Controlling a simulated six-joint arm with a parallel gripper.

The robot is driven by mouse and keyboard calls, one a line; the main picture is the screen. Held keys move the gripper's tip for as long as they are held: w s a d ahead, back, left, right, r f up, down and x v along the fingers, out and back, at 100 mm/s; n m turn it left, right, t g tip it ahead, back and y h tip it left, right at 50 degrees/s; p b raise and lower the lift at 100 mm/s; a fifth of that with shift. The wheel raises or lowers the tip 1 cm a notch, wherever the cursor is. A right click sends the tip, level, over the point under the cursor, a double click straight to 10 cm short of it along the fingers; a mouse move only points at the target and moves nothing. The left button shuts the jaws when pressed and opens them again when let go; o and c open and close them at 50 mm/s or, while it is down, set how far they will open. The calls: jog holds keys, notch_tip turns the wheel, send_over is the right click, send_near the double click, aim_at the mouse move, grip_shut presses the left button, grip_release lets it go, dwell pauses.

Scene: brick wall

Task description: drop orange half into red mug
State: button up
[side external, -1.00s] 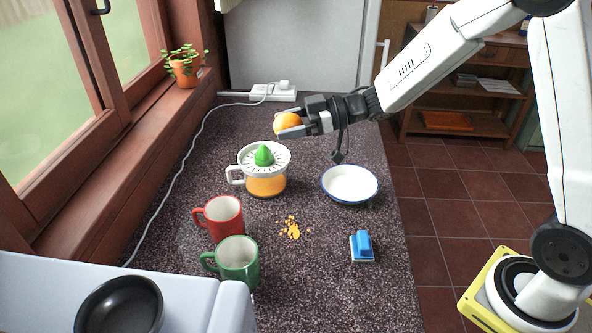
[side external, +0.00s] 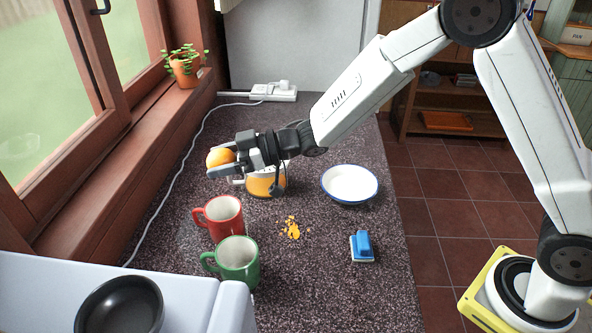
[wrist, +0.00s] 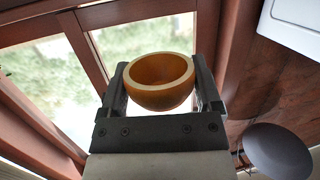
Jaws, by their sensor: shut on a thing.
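An orange half (side external: 219,157) is held between the fingers of my gripper (side external: 226,160), above the counter and in front of the juicer. In the wrist view the orange half (wrist: 160,80) shows as a hollow cup with a pale rim, pinched between both fingers of my gripper (wrist: 163,85). The red mug (side external: 222,219) stands upright on the counter, lower in the side view than the orange half and apart from it. Its handle points left. The red mug cannot be made out in the wrist view.
A green mug (side external: 238,261) stands close to the red one. The juicer (side external: 266,184) is partly hidden by my gripper. A white bowl (side external: 350,183), orange crumbs (side external: 291,228) and a blue brush (side external: 362,246) lie to the right. A potted plant (side external: 184,68) stands on the sill.

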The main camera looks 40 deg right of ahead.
jog(key=shift+f, duration=2.9)
jog(key=o, duration=1.1)
jog(key=shift+c, duration=0.2)
jog(key=shift+d, duration=0.1)
jog(key=v, duration=0.7)
jog(key=shift+s+d, duration=0.25)
jog(key=shift+r, duration=0.1)
